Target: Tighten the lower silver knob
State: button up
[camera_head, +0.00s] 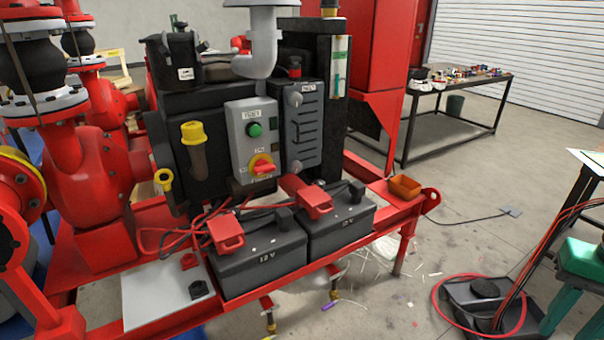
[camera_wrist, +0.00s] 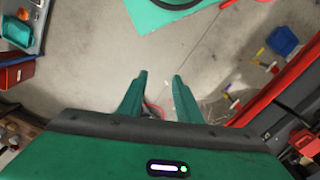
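The lower silver knob (camera_head: 296,166) is a small round knob at the bottom left of the dark grey louvred panel (camera_head: 308,125), just right of the grey control box (camera_head: 250,140). A similar upper silver knob (camera_head: 295,99) sits above it on the same panel. My gripper (camera_wrist: 158,76) has two green fingers spread apart with nothing between them, over the floor. In the head view, what looks like its green body (camera_head: 582,258) is at the lower right edge, partly cut off, well right of the knobs. The wrist view does not show the knobs.
Two black batteries (camera_head: 262,266) with red terminal covers stand on the red skid frame in front of the panel. A red rotary switch (camera_head: 263,168) is close left of the lower knob. An orange bin (camera_head: 405,187) sits at the frame's right end.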

jog(key=o, duration=0.4)
jog(key=shift+o, duration=0.8)
jog(key=shift+s+r, duration=0.1)
jog(key=shift+r, duration=0.1)
jog(key=w+a+f+n+t, duration=0.15)
jog(key=w+n, duration=0.25)
jog(key=w, duration=0.7)
jog(key=n+t+y, duration=1)
jog(key=t+y, duration=0.1)
jog(key=t, duration=0.2)
send_near(298, 169)
jog(key=shift+g, duration=0.25)
jog(key=s, duration=0.1)
jog(key=s+d, duration=0.1)
jog(key=s+r, duration=0.1)
jog(key=shift+s+d+r, duration=0.1)
jog(key=shift+s+d, duration=0.2)
jog(key=shift+s, duration=0.05)
jog(key=shift+w+a+f+m+t+h, duration=0.25)
jog(key=shift+w+f+m+t+h, duration=0.15)
jog(key=shift+f+m+t, duration=0.1)
jog(key=shift+w+a+f, duration=0.15)
jog(key=shift+w+a, duration=0.15)
jog(key=shift+w, duration=0.05)
jog(key=shift+r+x, duration=0.2)
jog(key=shift+x, duration=4.75)
jog(key=shift+d, duration=0.1)
jog(key=shift+c, duration=0.3)
